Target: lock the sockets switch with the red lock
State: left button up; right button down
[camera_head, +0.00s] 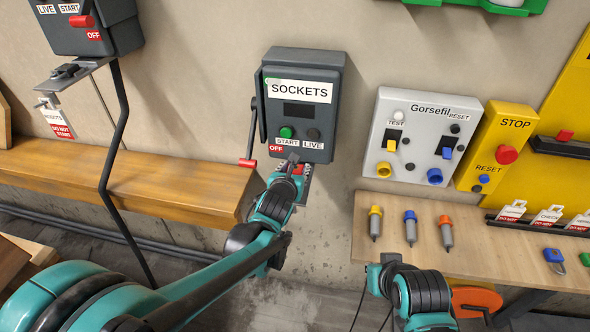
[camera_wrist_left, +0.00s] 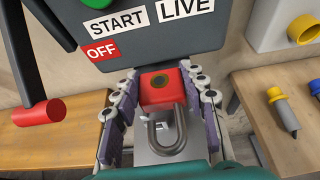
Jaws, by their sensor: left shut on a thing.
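The dark grey SOCKETS switch box (camera_head: 318,110) is on the wall in the middle of the head view. Its lever (camera_head: 248,163) has a red end and hangs down on the box's left side near the OFF label. The lever's red end also shows at left in the left wrist view (camera_wrist_left: 42,113). My left gripper (camera_head: 294,170) is just below the box, shut on the red lock (camera_wrist_left: 160,88). The lock's red body faces the box, and its metal shackle points back toward my palm. My right gripper (camera_head: 388,262) is low by the right table; its fingers are unclear.
The Gorsefil panel (camera_head: 415,112) and yellow STOP box (camera_head: 500,140) are to the right. A wooden table (camera_head: 480,235) holds several coloured tools, tags and a blue padlock (camera_head: 554,257). A wooden ledge (camera_head: 150,192) runs below left. Another switch box (camera_head: 105,35) hangs at upper left.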

pick_arm(q)
jog(key=shift+r, duration=0.2)
jog(key=shift+f+b, duration=1.2)
jog(key=shift+f, duration=0.2)
jog(key=o, duration=1.4)
jog(key=shift+s, duration=0.1)
jog(key=v, duration=1.2)
jog(key=shift+r, duration=0.1)
